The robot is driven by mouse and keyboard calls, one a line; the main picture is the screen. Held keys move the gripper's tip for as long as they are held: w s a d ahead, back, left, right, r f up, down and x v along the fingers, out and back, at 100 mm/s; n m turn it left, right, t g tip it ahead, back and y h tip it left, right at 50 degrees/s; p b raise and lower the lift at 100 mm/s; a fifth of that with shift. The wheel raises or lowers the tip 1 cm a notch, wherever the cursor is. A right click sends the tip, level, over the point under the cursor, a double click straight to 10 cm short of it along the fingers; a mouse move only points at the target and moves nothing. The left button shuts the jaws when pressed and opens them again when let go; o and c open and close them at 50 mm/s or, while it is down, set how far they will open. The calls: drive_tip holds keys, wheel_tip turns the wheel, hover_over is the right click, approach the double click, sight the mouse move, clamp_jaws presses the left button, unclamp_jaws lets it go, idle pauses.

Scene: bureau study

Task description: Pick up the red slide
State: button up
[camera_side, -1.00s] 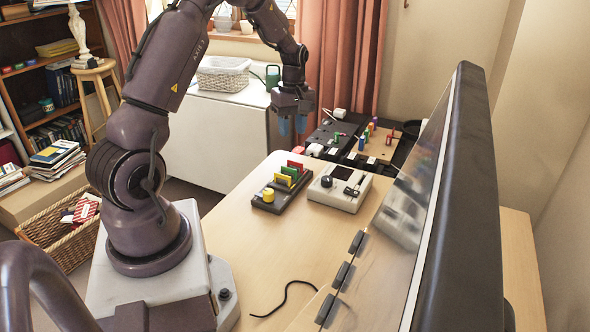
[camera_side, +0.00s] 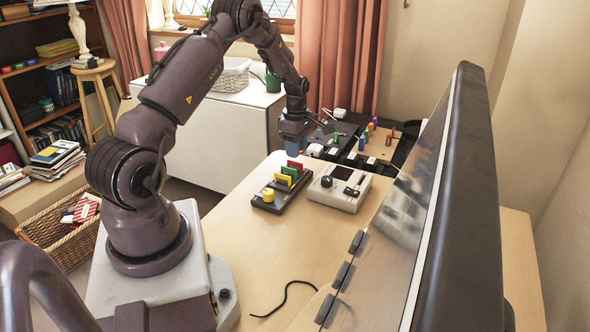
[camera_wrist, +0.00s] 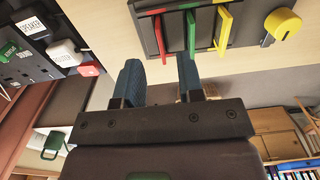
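The red slide (camera_side: 295,165) stands upright at the far end of a dark holder (camera_side: 267,207), beside a green slide (camera_side: 289,173) and a yellow slide (camera_side: 283,179). A yellow knob (camera_side: 268,195) sits at the near end. In the wrist view the red slide (camera_wrist: 158,35) appears beyond the fingertips, roughly in line with the gap between them. My gripper (camera_side: 294,148) is above and just behind the red slide in the side view. Its two blue fingers (camera_wrist: 159,66) are apart with nothing between them.
A white device (camera_side: 339,196) with a dark screen stands right of the holder. Dark panels with coloured pegs (camera_side: 373,138) lie behind it. A large monitor (camera_side: 455,200) fills the right side. The desk's near part is clear except for a thin black cable (camera_side: 287,295).

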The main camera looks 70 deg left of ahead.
sight(295, 162)
drive_tip(key=shift+s+a+f, duration=0.1)
drive_tip(key=shift+s+f, duration=0.05)
drive_tip(key=shift+f, duration=2.5)
clamp_jaws()
